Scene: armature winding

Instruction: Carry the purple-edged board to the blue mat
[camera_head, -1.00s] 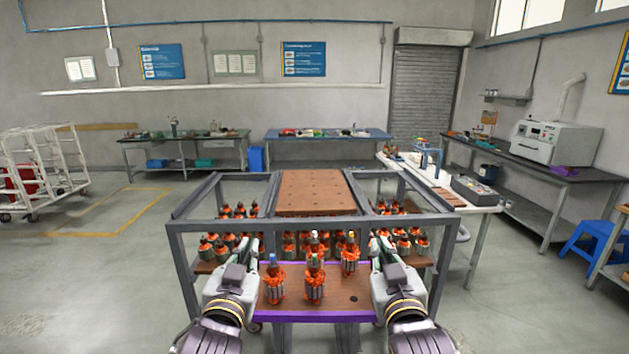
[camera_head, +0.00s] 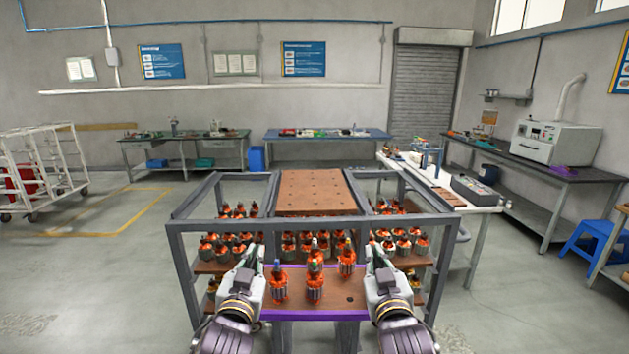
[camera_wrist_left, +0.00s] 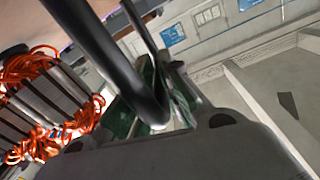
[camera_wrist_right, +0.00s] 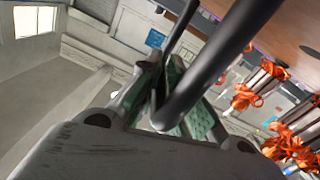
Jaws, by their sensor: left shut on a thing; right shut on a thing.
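The purple-edged board (camera_head: 345,300) is brown, with a purple front edge. It is in the lower middle of the head view and carries several upright orange-wound armatures (camera_head: 279,288). My left gripper (camera_head: 256,258) is shut at its left side and my right gripper (camera_head: 373,257) at its right side. In the left wrist view a dark bar (camera_wrist_left: 100,55) runs down to the green-padded jaws. A similar bar (camera_wrist_right: 215,65) shows in the right wrist view. Fingertip contact is partly hidden. I cannot make out a blue mat for certain.
A grey frame rack (camera_head: 180,260) stands right in front, with armatures on its shelves and a brown board (camera_head: 318,190) on top. A white bench (camera_head: 440,182) is behind it to the right. A blue-topped table (camera_head: 328,137) stands by the back wall. Open floor lies left.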

